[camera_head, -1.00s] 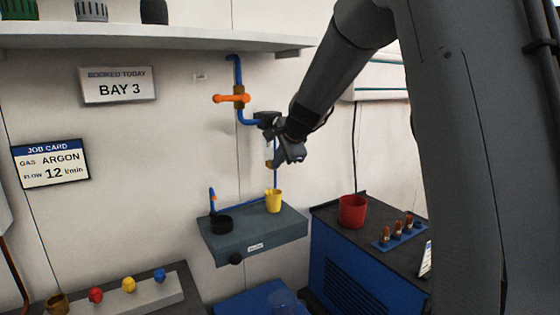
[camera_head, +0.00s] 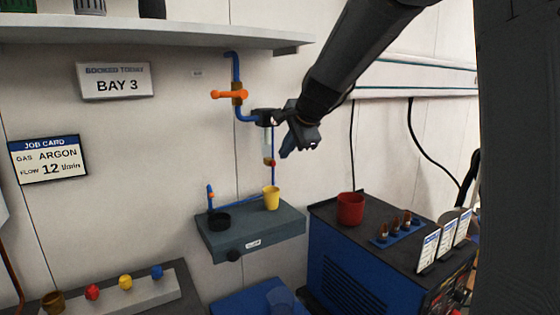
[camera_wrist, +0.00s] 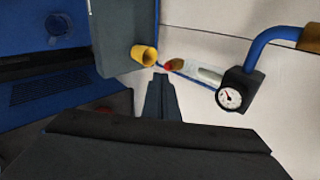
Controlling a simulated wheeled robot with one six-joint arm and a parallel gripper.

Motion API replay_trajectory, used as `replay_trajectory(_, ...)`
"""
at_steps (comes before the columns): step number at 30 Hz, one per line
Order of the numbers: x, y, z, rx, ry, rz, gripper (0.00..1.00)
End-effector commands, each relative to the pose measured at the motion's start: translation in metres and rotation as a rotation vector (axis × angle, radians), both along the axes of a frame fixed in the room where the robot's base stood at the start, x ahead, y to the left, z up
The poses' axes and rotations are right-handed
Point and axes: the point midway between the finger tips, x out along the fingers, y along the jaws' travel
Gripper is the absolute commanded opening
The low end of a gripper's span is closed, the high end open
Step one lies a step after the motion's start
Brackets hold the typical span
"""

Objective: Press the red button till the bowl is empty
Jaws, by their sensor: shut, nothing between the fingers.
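A small red knob (camera_head: 92,292) sits on a pale block at the lower left. Another small red part (camera_head: 271,162) sits at the foot of the clear flow tube (camera_head: 267,144). I cannot tell which is the button. A black dish (camera_head: 219,219) stands on the grey wall shelf (camera_head: 255,235); I cannot make out its contents. A clear round vessel (camera_head: 281,300), possibly a bowl, is at the bottom edge. My gripper (camera_head: 288,150) is shut and empty, right of the flow tube. In the wrist view its fingers (camera_wrist: 158,82) point towards the yellow cup (camera_wrist: 145,55).
The yellow cup (camera_head: 271,197) stands on the wall shelf under the tube. Blue pipe with an orange valve handle (camera_head: 231,96) runs above. A red cup (camera_head: 350,208) stands on the blue cabinet (camera_head: 345,265) at right, beside several small brown-tipped parts. A gauge (camera_wrist: 229,98) is near my gripper.

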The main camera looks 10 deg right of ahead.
Motion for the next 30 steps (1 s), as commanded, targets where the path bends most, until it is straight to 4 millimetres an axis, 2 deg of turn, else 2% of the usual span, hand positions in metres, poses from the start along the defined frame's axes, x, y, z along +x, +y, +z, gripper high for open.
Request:
replay_trajectory(3, -0.013, -0.004, 0.014, -0.001, -0.003, -0.001, 0.0)
replay_trajectory(9, -0.027, -0.007, 0.029, 0.0, -0.001, -0.001, 0.0)
replay_trajectory(30, -0.031, -0.007, 0.032, 0.0, 0.001, 0.0, 0.0)
